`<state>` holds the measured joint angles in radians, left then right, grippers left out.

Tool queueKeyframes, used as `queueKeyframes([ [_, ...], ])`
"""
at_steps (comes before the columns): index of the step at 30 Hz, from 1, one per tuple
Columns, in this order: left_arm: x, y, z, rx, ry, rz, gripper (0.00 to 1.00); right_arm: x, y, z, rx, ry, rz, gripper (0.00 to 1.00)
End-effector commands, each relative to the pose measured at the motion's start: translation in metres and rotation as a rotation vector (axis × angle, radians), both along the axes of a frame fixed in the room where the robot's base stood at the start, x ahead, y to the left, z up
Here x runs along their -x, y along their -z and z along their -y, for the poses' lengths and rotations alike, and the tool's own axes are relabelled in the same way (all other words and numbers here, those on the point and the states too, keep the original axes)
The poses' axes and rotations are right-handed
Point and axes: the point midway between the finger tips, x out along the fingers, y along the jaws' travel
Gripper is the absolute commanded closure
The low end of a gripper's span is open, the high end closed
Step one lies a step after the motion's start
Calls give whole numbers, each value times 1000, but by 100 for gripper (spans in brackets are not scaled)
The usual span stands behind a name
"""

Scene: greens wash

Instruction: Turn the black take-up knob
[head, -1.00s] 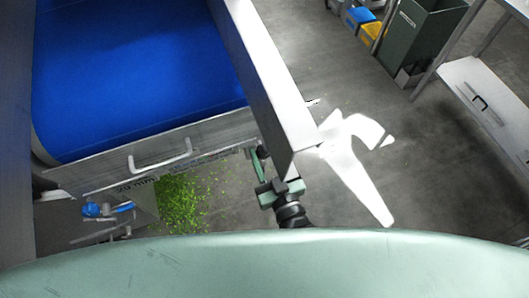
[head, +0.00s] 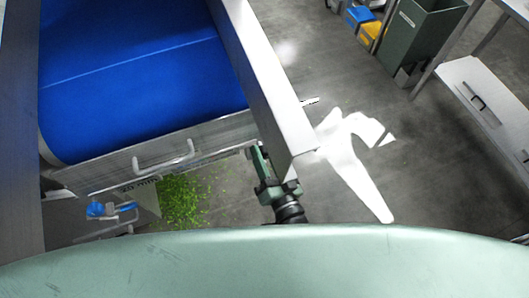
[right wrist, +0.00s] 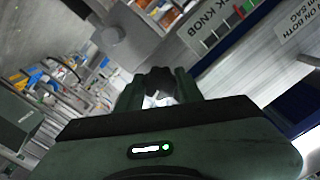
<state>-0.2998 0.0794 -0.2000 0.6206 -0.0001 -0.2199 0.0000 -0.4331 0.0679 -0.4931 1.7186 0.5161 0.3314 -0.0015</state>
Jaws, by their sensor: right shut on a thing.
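The black take-up knob (right wrist: 159,80) shows in the right wrist view, dark and lobed, between my two fingertips. My right gripper (right wrist: 158,92) is shut on it, one finger on each side. In the head view my right gripper (head: 260,163) is at the near right corner of the blue-belted conveyor, beside the metal side rail (head: 268,85). The knob itself is hidden there. A label ending in "K KNOB" (right wrist: 207,20) is on the metal plate beside the knob. My left gripper is not in view.
The blue belt (head: 130,95) fills the upper left, with a metal handle (head: 163,160) on its end panel. Green scraps (head: 185,200) lie on the floor below. A green bin (head: 420,35) and a metal bench (head: 480,95) stand at the right, with open floor between.

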Motion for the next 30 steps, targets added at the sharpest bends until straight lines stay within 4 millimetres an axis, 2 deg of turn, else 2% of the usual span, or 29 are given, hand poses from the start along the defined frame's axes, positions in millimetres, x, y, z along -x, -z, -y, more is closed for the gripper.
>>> queueKeyframes([
  [12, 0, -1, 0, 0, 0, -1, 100, 0, 0, 0, -210, 1, -68, 100],
  [30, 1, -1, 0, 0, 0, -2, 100, 0, 0, 0, -248, 1, -80, 100],
])
